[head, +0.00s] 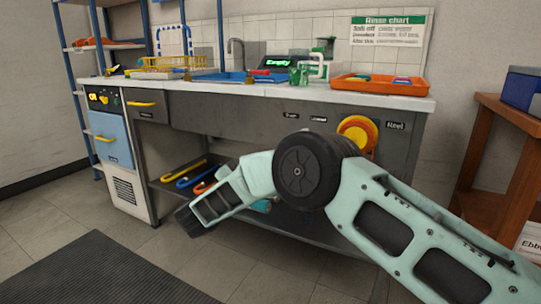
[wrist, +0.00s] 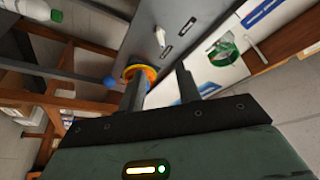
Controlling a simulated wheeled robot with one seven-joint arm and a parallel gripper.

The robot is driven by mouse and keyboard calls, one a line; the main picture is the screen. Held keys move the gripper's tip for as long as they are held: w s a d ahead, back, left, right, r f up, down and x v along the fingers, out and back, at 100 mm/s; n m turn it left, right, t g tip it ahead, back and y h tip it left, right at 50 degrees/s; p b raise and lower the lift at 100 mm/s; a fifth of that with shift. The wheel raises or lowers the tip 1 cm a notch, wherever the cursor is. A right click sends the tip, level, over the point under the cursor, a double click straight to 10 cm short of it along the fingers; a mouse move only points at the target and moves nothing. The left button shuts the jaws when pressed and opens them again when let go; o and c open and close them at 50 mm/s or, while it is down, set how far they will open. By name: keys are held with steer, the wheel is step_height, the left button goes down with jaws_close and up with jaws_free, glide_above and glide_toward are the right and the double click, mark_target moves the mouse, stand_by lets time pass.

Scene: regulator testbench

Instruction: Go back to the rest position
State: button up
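My gripper (head: 187,222) hangs in front of the workbench, left of my arm's dark round joint, and points down to the left. In the wrist view its two dark fingers (wrist: 160,86) stand apart with nothing held between them. The grey workbench (head: 240,119) with its white top stands behind my arm. No marker for a rest position shows.
An orange tray (head: 380,85), a blue tray (head: 219,78) and a yellow rack (head: 172,65) stand on the bench top. A yellow reel (head: 357,132) is on its front. A wooden shelf (head: 499,165) stands right. Floor at front left is clear around a dark mat (head: 95,272).

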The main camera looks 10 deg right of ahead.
steer(key=shift+s+a+f, duration=0.15)
steer(key=shift+s+a, duration=0.15)
steer(key=shift+a, duration=0.1)
